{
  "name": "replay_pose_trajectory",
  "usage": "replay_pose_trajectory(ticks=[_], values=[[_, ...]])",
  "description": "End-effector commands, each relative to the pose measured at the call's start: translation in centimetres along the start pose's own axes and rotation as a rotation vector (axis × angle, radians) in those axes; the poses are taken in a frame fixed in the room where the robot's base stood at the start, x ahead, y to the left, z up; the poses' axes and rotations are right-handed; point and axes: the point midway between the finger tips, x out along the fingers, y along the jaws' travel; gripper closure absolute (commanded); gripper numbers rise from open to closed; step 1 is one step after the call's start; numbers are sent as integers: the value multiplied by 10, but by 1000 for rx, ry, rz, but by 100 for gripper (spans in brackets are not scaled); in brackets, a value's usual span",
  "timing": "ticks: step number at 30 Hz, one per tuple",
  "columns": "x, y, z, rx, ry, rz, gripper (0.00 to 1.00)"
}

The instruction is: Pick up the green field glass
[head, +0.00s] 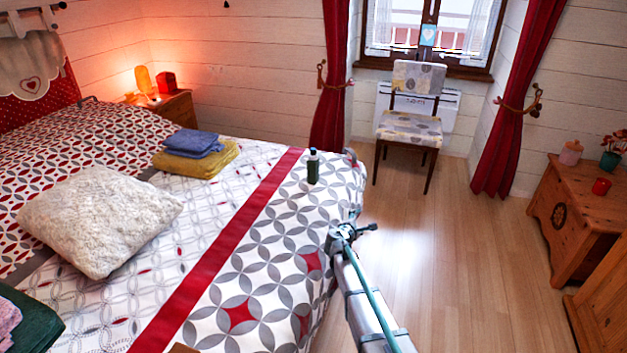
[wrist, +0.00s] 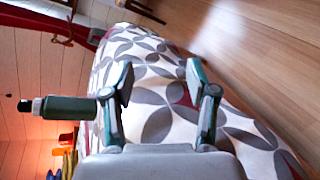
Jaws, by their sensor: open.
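A dark green cylinder (head: 312,167) with a black cap and a pale band stands upright on the bed near its far right edge. It looks like a bottle; no other thing resembling a green field glass shows. My gripper (head: 352,231) is beside the bed's right edge, nearer and to the right of the cylinder. In the wrist view my gripper (wrist: 161,88) is open, with only patterned bedspread between its fingers. There the cylinder (wrist: 68,108) lies sideways in the picture, left of the left finger, its cap pointing left.
The patterned bed (head: 225,262) holds folded blue and yellow cloths (head: 200,158) and a cream pillow (head: 98,220). A chair (head: 410,120) stands by the window. A wooden chest (head: 575,215) is at the right. The floor (head: 450,260) between is clear.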

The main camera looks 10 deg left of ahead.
Motion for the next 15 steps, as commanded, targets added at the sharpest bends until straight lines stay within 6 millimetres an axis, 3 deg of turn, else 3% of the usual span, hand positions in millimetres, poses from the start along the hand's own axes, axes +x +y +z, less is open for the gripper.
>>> replay_pose_trajectory(ticks=[1, 3, 6, 9, 15], values=[[13, 49, -19, -120, 11, 111, 42], [14, 108, -34, -307, 13, 248, 42], [9, 173, -56, -566, 1, 410, 42], [3, 215, -73, -788, -18, 525, 42], [-4, 248, -93, -1038, -47, 633, 42]])
